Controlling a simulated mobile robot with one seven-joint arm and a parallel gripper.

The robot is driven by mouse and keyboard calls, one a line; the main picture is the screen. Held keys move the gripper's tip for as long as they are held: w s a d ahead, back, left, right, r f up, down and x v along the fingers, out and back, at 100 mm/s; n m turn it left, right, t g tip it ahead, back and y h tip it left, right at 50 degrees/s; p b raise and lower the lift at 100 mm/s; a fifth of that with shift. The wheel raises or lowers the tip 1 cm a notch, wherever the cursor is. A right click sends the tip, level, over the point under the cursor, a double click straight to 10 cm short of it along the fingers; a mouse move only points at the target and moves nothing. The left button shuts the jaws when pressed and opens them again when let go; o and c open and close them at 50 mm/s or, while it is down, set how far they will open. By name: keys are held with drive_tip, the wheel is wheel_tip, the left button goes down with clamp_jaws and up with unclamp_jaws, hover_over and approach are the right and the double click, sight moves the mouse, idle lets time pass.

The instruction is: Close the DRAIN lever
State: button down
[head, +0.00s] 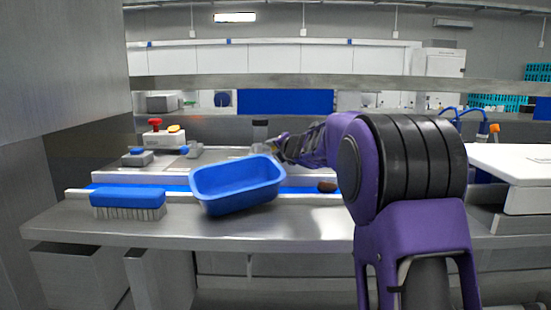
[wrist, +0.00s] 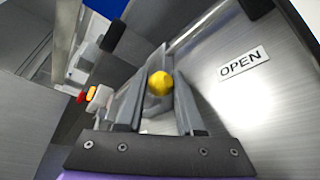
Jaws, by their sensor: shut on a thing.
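A yellow ball knob (wrist: 159,83) sits between the fingers of my gripper (wrist: 157,88) in the wrist view. The fingers are shut on it, and the rest of the lever is mostly hidden. A plate reading OPEN (wrist: 243,63) is on the steel surface to the right of the knob. No DRAIN label can be read. In the head view my gripper (head: 268,147) is small, at the back of the bench behind the blue tub, and the lever cannot be made out clearly.
The blue tub (head: 236,200) stands tilted on the steel bench (head: 290,226). A blue brush (head: 127,198) lies to its left. A box with a red button (head: 155,127) stands at the back left. A dark date (head: 327,187) lies right of the tub. A white-topped unit (head: 515,163) is at right.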

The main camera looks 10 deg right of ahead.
drive_tip(key=shift+s+a+f+m+h+b, duration=0.15)
drive_tip(key=shift+m+h+b, duration=0.2)
drive_tip(key=shift+h+b, duration=0.2)
drive_tip(key=shift+s+d+f+m+h+b, duration=0.1)
drive_tip(key=shift+s+m+h+b, duration=0.05)
drive_tip(key=shift+m+h+b, duration=0.3)
drive_tip(key=c, duration=0.8)
unclamp_jaws()
drive_tip(key=shift+r, duration=0.1)
drive_tip(key=shift+c, duration=0.2)
drive_tip(key=shift+a, duration=0.1)
drive_tip(key=shift+r, duration=0.15)
drive_tip(key=r+p, duration=0.7)
drive_tip(key=r, duration=0.1)
drive_tip(key=shift+s+r, duration=0.1)
drive_tip(key=shift+s, duration=0.1)
drive_tip(key=shift+w+r+p, duration=0.15)
drive_tip(key=shift+r+p, duration=0.1)
drive_tip(key=shift+p, duration=0.2)
drive_tip(key=shift+r+p, duration=0.45)
drive_tip(key=shift+r, duration=0.1)
